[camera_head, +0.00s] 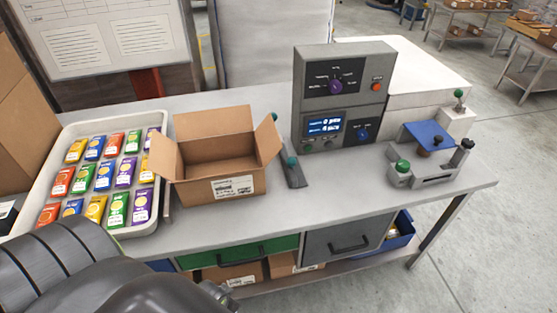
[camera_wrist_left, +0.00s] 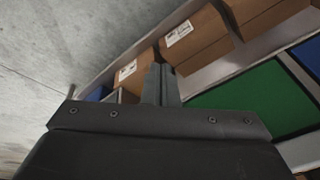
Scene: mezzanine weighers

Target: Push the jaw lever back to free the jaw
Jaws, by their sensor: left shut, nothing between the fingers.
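A small grey fixture (camera_head: 430,175) stands at the right end of the bench in the head view. It has a green knob (camera_head: 403,166) at its front left, a blue plate (camera_head: 428,135) on top and a green-tipped upright lever (camera_head: 459,94) at the back. I cannot tell which of these is the jaw lever. My right gripper is in neither view.
An open carton (camera_head: 222,190) stands mid-bench beside a tray (camera_head: 152,218) of colourful packets. A dark bar (camera_head: 295,177) with a teal knob lies right of the carton. A grey control box (camera_head: 340,95) stands behind. The bench front right is clear. Cartons (camera_wrist_left: 195,38) sit below.

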